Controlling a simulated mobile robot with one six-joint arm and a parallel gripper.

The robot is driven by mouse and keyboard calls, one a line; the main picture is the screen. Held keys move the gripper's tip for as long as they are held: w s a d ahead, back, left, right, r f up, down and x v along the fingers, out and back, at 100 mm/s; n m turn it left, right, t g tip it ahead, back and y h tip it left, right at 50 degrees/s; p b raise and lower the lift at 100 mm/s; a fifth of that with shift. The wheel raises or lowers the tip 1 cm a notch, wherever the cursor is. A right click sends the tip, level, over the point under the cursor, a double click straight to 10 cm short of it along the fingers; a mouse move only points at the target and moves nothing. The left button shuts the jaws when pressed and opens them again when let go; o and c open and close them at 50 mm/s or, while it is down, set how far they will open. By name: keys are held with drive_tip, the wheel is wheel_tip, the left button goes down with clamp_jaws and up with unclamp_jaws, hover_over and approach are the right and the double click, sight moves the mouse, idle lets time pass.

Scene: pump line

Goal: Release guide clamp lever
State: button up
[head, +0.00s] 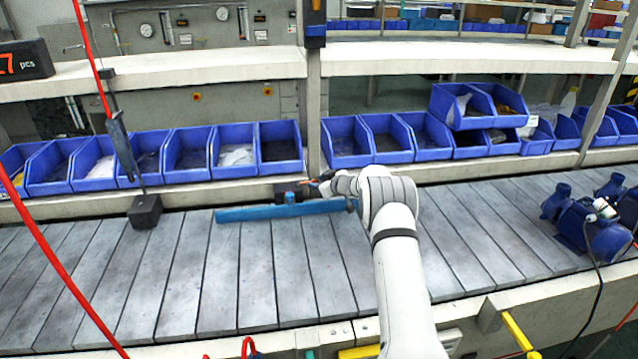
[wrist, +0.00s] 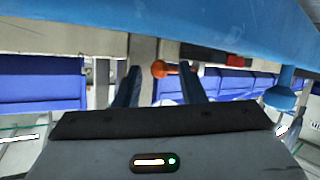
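The blue guide rail (head: 250,213) lies along the far side of the slatted conveyor; it crosses the top of the wrist view (wrist: 170,20). A dark clamp block (head: 287,189) sits behind it with a small blue knob (head: 290,197). The orange lever (wrist: 160,69) shows in the wrist view, its round end between my fingertips and its shaft running right near the right finger. My gripper (wrist: 161,80) is open, with a gap on the lever's left; whether the right finger touches it I cannot tell. In the head view my gripper (head: 322,180) is small and partly hidden by my wrist.
Blue bins (head: 237,152) line the shelf behind the conveyor. A black block on a post (head: 145,211) stands left of the rail. Blue pumps (head: 590,225) sit on the right. Red cables hang at the left. The front conveyor slats (head: 200,290) are clear.

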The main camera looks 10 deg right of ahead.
clamp_jaws()
idle(0.4)
drive_tip(key=shift+a, duration=0.2)
drive_tip(key=shift+r+b, duration=0.1)
drive_tip(key=shift+b, duration=0.25)
